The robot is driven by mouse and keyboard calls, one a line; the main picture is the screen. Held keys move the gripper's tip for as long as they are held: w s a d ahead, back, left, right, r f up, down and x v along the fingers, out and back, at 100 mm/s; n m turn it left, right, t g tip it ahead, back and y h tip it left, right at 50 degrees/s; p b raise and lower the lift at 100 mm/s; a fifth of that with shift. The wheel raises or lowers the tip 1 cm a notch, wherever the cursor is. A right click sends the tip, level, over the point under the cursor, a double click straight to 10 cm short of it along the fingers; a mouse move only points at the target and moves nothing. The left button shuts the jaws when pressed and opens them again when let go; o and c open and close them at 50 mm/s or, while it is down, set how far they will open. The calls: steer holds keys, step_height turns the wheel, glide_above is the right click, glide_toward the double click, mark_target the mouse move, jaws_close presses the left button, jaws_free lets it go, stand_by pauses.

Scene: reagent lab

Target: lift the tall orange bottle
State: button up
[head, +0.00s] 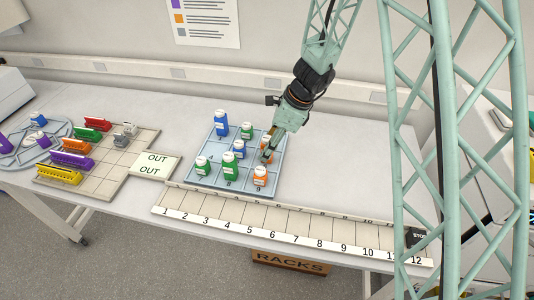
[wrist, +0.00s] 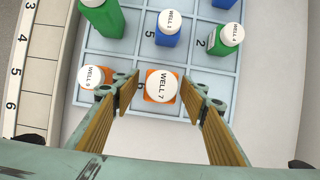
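The tall orange bottle (wrist: 161,86) has a white cap reading "WELL 7" and stands on the gridded blue tray. My gripper (wrist: 163,92) is open, with one finger on each side of this bottle and a visible gap to both. In the head view my gripper (head: 268,148) comes down over the tray's right side and partly hides the orange bottle (head: 265,142). A second orange bottle (head: 260,176), shorter, stands in front at cell 9; its "WELL 9" cap (wrist: 95,77) is just outside my left finger in the wrist view.
The tray (head: 211,183) also holds several blue and green bottles, including a blue one (wrist: 169,28) and a green one (wrist: 226,38). A numbered strip (head: 285,228) runs along the table's front. Coloured racks (head: 72,160) and an OUT plate (head: 154,165) lie left.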

mark_target(268, 138)
steer(key=shift+c, duration=0.7)
steer(key=c, duration=0.8)
steer(key=shift+r, duration=0.15)
steer(key=shift+r+p, duration=0.45)
steer(key=shift+r, duration=1.25)
steer(key=s+d+r+b, duration=0.1)
steer(key=s+d+b, duration=0.2)
steer(key=s, duration=1.1)
steer(key=d, duration=0.3)
steer(key=shift+s+d+r, duration=0.15)
steer(key=shift+s+d, duration=0.05)
steer(key=shift+s, duration=0.1)
